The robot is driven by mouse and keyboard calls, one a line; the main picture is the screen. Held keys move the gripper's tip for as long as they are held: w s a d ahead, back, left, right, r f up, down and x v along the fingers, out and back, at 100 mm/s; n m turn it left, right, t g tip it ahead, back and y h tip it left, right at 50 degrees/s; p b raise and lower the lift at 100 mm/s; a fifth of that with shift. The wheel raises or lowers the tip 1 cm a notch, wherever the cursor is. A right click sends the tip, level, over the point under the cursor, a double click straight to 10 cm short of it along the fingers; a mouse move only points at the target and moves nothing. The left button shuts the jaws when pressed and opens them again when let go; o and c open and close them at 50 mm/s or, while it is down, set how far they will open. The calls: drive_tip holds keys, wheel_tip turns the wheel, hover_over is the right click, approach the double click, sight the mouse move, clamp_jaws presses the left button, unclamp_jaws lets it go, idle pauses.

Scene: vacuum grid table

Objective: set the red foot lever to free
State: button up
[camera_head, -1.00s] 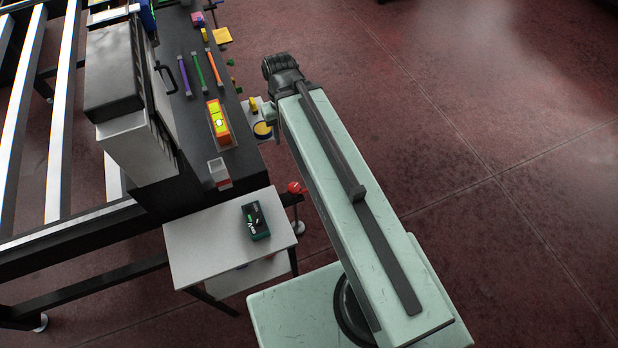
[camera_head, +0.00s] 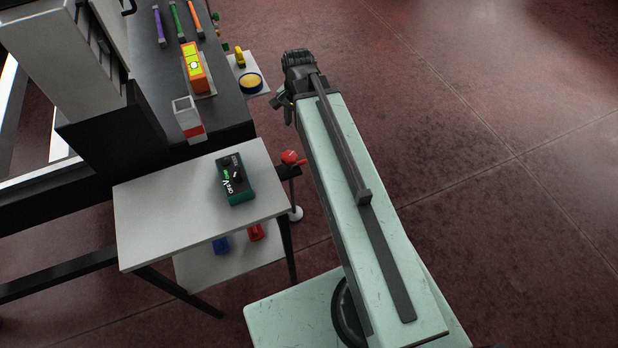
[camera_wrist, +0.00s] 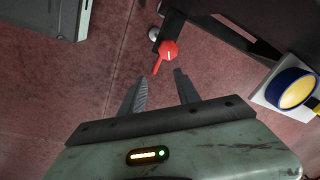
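A red lever (camera_head: 290,157) with a round hub sits on a dark bracket at the right side of the small white table, above a foot post. In the wrist view the red lever (camera_wrist: 168,49) shows a white mark on its hub and a thin arm pointing down and slightly left. My gripper (camera_wrist: 161,78) is open and empty. In that view the lever's arm lies between the fingertips, but I cannot tell the distance. In the head view my gripper (camera_head: 281,104) is beyond the lever, partly hidden by my arm. No label for free is readable.
The white table (camera_head: 150,215) carries a green box with dials (camera_head: 236,180). A red block (camera_head: 256,232) and a blue block (camera_head: 221,244) stand on its lower shelf. A plate with a yellow-topped blue button (camera_head: 250,83) is near my gripper. Open floor lies right.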

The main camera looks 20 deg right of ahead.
sight(303, 162)
drive_tip(key=w+d+f+m+b, duration=0.1)
drive_tip(key=d+f+m+b, duration=0.2)
drive_tip(key=f+b, duration=0.5)
drive_tip(key=w+d+f+m+b, duration=0.2)
drive_tip(key=d+f+m+b, duration=0.1)
drive_tip(key=f+b, duration=0.5)
wheel_tip(303, 162, down, 4)
drive_tip(key=shift+r+m+t, duration=0.15)
drive_tip(key=shift+m+t, duration=0.25)
drive_tip(key=shift+m, duration=0.2)
drive_tip(key=f+b, duration=0.2)
drive_tip(key=w+f+b, duration=0.1)
drive_tip(key=f+b, duration=0.4)
drive_tip(key=b, duration=0.1)
drive_tip(key=shift+w+f, duration=0.2)
drive_tip(key=shift+f, duration=0.2)
drive_tip(key=shift+r, duration=0.1)
drive_tip(key=shift+c, duration=0.3)
clamp_jaws()
